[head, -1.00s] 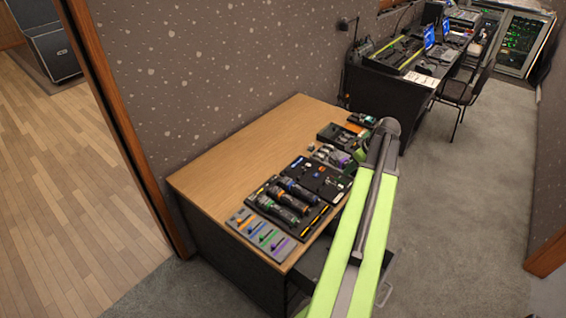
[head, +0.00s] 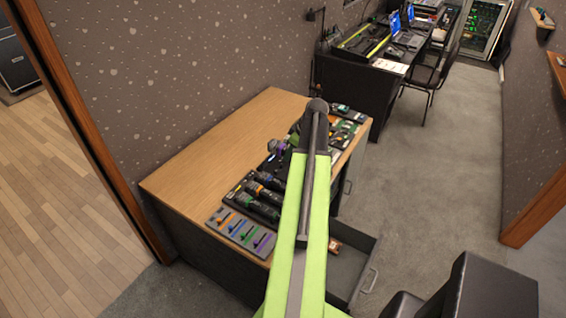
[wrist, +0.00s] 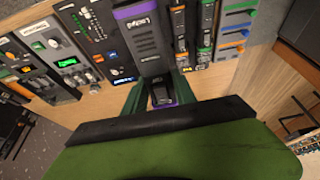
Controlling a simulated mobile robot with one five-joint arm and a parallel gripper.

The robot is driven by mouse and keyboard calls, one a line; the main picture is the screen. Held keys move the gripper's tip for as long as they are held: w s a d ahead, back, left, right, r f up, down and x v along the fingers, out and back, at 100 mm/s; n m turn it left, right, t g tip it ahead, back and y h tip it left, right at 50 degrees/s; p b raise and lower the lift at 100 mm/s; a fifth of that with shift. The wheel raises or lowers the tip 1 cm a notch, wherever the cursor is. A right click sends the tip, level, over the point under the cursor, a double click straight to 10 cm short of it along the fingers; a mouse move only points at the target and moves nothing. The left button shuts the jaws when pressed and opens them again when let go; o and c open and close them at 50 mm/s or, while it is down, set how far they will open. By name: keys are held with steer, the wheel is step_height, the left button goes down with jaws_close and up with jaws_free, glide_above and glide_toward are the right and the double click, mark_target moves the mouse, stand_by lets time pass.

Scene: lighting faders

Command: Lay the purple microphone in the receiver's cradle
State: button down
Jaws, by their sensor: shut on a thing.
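My gripper (wrist: 160,97) is shut on the purple microphone (wrist: 163,92). A dark ribbed body with a purple end and a pale label lies beyond the fingers in the wrist view; it seems to be part of the microphone, but I cannot tell for sure. In the head view my arm hides most of the gripper, and a small purple and grey piece (head: 282,147) shows left of its tip, over the table. A black panel (wrist: 117,68) with small coloured lights lies beside the microphone. I cannot make out the receiver's cradle for certain.
A strip of coloured faders (head: 240,231) lies at the table's near end, beside several dark handheld units (head: 255,196). The table's left side (head: 220,160) is bare. A drawer (head: 352,278) stands open at the right. A black desk (head: 350,85) stands farther back.

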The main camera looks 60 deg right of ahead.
steer(key=w+d+f+b, duration=0.3)
steer(key=f+b, duration=0.1)
steer(key=f, duration=0.1)
steer(key=w+d+f+b, duration=0.3)
steer(key=f+b, duration=0.2)
steer(key=w+d+f+b, duration=0.4)
steer(key=f+b, duration=0.1)
steer(key=f, duration=0.1)
steer(key=shift+f, duration=0.1)
step_height(320, 180, down, 5)
steer(key=b, duration=0.5)
steer(key=shift+r, duration=0.2)
steer(key=shift+s+a+f, duration=0.1)
steer(key=shift+s+a, duration=0.1)
steer(key=shift+a, duration=0.05)
steer(key=shift+s+a+f+b, duration=0.1)
steer(key=shift+f+b, duration=0.2)
steer(key=shift+b, duration=0.3)
